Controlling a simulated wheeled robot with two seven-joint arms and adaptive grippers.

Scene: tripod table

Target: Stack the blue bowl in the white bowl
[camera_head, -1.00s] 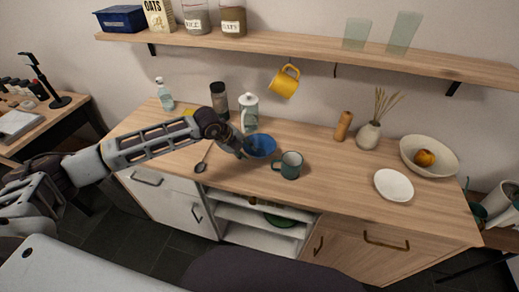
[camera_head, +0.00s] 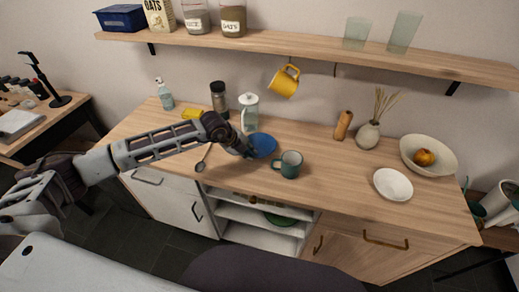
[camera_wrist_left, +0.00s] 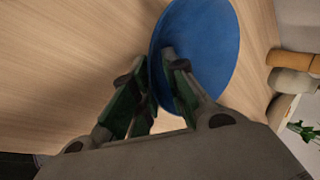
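The blue bowl (camera_head: 263,145) is at the middle of the wooden counter, partly hidden by my left gripper (camera_head: 248,150). In the left wrist view, the blue bowl (camera_wrist_left: 205,50) has its rim between the two fingers of my left gripper (camera_wrist_left: 158,80). One finger is inside the bowl and the other outside. The fingers are drawn together on the rim. Whether the bowl is clear of the counter is hard to tell. The white bowl (camera_head: 393,184) stands empty near the counter's right front. My right gripper is not in view.
A teal mug (camera_head: 289,164) stands close to the right of the blue bowl. A white lidded pot (camera_head: 249,112) and dark shaker (camera_head: 219,98) stand behind. A cream bowl (camera_head: 410,150) with fruit is behind the white bowl. Counter between mug and white bowl is clear.

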